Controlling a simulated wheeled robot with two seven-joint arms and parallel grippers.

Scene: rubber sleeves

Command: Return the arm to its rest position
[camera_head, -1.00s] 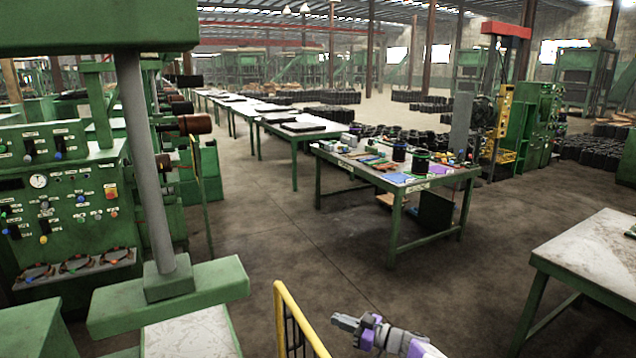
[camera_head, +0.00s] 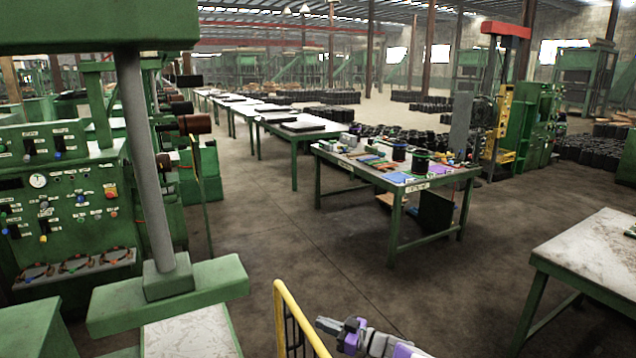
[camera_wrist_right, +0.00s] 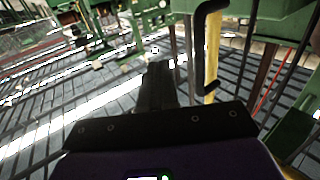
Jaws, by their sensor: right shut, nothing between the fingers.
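My right gripper (camera_head: 322,323) is low in the head view, just right of the yellow rail. It points left and is shut and empty, with nothing between its fingers. The purple and grey right wrist and forearm run to the bottom edge of the head view. My left gripper is not in view.
The yellow rail (camera_head: 300,318) stands close to the gripper. A green press machine (camera_head: 70,200) fills the left. A worktable (camera_head: 600,245) is at the right, and a table with small items (camera_head: 440,182) stands ahead. Open floor (camera_head: 290,230) lies between.

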